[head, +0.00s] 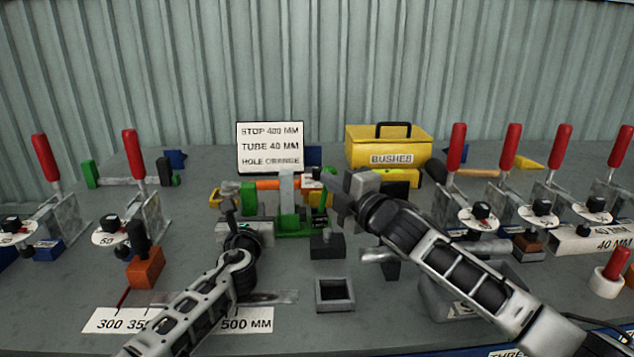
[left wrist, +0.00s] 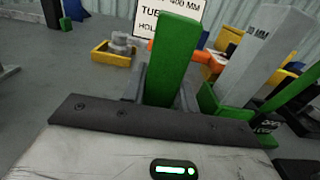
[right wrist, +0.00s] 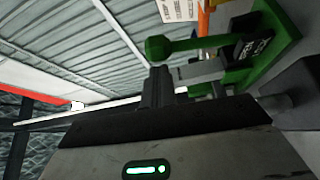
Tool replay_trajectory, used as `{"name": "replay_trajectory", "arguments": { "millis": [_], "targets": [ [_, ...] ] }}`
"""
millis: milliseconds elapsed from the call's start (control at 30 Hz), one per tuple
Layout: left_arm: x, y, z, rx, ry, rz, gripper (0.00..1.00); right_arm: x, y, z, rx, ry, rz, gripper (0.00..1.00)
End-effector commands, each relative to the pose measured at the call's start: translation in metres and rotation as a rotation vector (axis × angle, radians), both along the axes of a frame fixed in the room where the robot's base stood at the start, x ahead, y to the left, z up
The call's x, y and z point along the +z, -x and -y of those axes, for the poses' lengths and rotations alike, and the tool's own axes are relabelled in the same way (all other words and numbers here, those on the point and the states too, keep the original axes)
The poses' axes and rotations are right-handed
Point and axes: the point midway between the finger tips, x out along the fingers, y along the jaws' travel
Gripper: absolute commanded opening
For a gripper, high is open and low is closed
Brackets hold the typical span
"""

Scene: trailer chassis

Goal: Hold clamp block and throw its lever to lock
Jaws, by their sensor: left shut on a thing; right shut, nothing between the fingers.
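The green clamp block (head: 248,198) stands upright at the middle of the table. My left gripper (head: 238,214) is shut on it; the block rises between the fingers in the left wrist view (left wrist: 172,60). Right of it is a grey upright plate (head: 287,188) on a green base (head: 300,232) with a black label. A slim green lever (head: 321,199) leans at the base's right side; its round knob shows in the right wrist view (right wrist: 158,48). My right gripper (head: 345,200) is shut and empty, its fingertips close beside the lever. I cannot tell whether they touch it.
A sign (head: 270,148) and a yellow bushes box (head: 388,147) stand behind. An orange tube (head: 268,184) lies behind the base. Red-handled toggle clamps (head: 135,158) line both sides.

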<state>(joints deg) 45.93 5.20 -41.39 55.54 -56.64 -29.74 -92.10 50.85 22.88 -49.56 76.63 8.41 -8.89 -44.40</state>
Motion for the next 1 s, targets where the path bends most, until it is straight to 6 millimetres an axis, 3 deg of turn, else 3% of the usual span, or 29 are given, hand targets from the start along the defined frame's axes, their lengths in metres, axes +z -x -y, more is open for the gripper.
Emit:
{"name": "replay_trajectory", "arguments": {
  "millis": [33, 400, 1000],
  "targets": [
    [-0.001, 0.0, 0.0, 0.0, -0.001, -0.001, 0.0, -0.003, -0.002, 0.009, -0.012, 0.008, -0.003, 0.0],
    [-0.001, 0.0, -0.001, 0.0, -0.002, -0.001, 0.0, -0.015, -0.002, 0.037, -0.013, 0.008, -0.006, 0.0],
    [-0.001, 0.0, 0.0, -0.001, -0.002, 0.0, 0.0, -0.025, -0.002, 0.049, -0.01, 0.006, -0.007, 0.0]
  ]
}}
